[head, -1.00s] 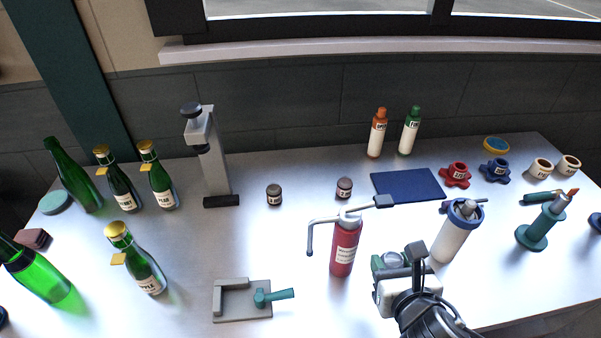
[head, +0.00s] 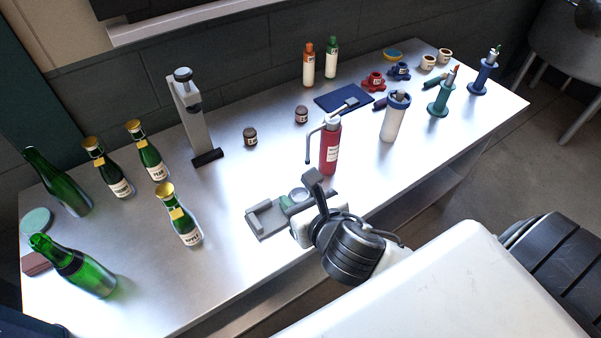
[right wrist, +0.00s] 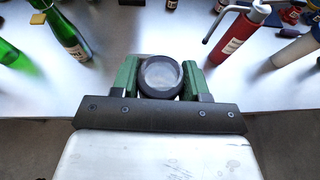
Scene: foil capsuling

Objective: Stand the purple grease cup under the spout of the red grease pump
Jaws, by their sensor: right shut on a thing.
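The red grease pump (head: 329,150) stands upright on the bench, with a pale label and a grey lever at its top. Its thin grey spout (head: 309,150) bends down on its left side. My right gripper (head: 299,200) is in front of the pump and slightly left of it. In the right wrist view its green fingers (right wrist: 160,78) are shut on a round, open-topped grease cup (right wrist: 161,76) with a dark rim and pale inside. Its purple colour is not clear there. The pump (right wrist: 240,38) shows beyond it to the right. My left gripper is not in view.
A grey fixture (head: 262,221) lies left of my right gripper, partly behind it. Green bottles (head: 183,221) stand at the left. A grey press (head: 192,115) and small dark jars (head: 250,138) stand behind. A white cylinder (head: 392,120) stands right of the pump.

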